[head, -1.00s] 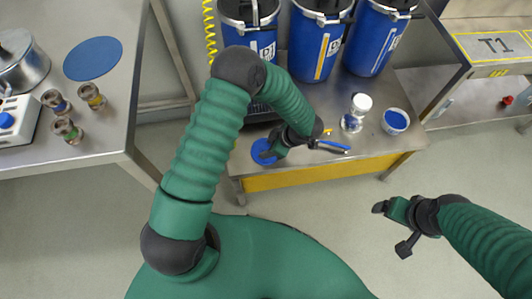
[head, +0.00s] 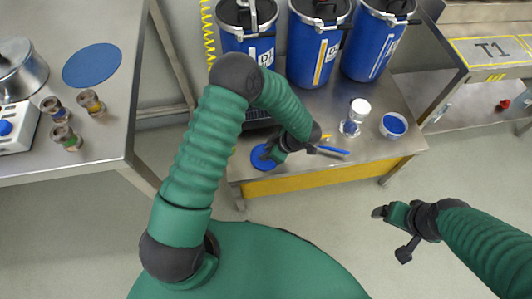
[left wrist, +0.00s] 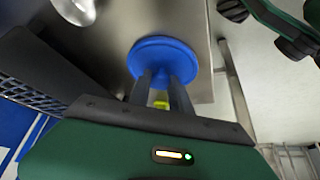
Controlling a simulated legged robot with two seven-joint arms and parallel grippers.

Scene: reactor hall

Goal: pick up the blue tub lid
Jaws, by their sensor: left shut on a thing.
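The blue tub lid (head: 263,158) is a small round disc at the front left of the steel bench with the yellow front. My left gripper (head: 274,153) reaches it from above and is shut on its edge. In the left wrist view the lid (left wrist: 165,55) sits at the ends of the two dark fingers (left wrist: 162,82). I cannot tell whether the lid touches the bench. My right gripper (head: 391,232) is open and empty over the floor at the right.
A white tub with blue contents (head: 394,125) and a clear jar with a white cap (head: 355,117) stand on the bench's right. A blue-handled tool (head: 333,151) lies near my left wrist. Blue drums (head: 312,55) stand behind. A table with several small jars (head: 92,102) is left.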

